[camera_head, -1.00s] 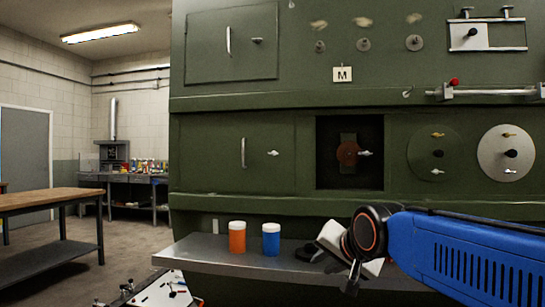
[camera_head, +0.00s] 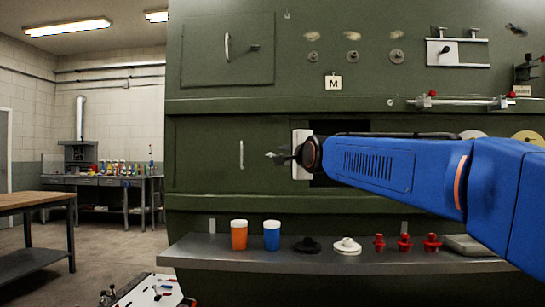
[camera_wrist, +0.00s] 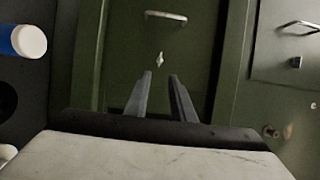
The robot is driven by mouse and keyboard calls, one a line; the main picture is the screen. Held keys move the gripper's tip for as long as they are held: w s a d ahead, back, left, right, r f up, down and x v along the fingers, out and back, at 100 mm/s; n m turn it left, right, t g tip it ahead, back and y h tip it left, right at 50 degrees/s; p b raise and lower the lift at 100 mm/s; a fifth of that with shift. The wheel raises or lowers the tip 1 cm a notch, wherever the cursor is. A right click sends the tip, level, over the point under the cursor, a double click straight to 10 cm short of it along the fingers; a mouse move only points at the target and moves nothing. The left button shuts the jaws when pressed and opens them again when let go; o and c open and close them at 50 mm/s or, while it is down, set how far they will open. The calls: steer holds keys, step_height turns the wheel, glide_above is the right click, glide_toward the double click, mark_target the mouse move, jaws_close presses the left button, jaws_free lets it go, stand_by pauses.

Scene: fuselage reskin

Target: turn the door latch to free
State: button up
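The lower door (camera_head: 205,155) on the green panel is closed, with a silver bar handle (camera_head: 241,154) and a small silver latch (camera_head: 268,154) to its right. In the wrist view the latch (camera_wrist: 159,60) sits beyond and between my fingertips, below the handle (camera_wrist: 165,16) in the picture. It lies roughly crosswise on the panel in the head view, partly merged with my fingertips. My gripper (camera_wrist: 160,78) is open and empty, its fingers pointing at the latch with a gap before it. It also shows in the head view (camera_head: 279,157).
An upper door (camera_head: 228,50) has its own handle and latch. A grey shelf (camera_head: 225,257) below holds an orange bottle (camera_head: 239,235), a blue bottle (camera_head: 271,236), a black cap (camera_head: 307,245), a white cap (camera_head: 347,246) and red fittings (camera_head: 404,243).

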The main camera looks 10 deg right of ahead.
mark_target(271, 155)
steer(key=w, duration=0.9)
steer(key=w+a, duration=0.1)
steer(key=w, duration=0.3)
steer(key=shift+w, duration=0.15)
steer(key=shift+c, duration=0.6)
jaws_close()
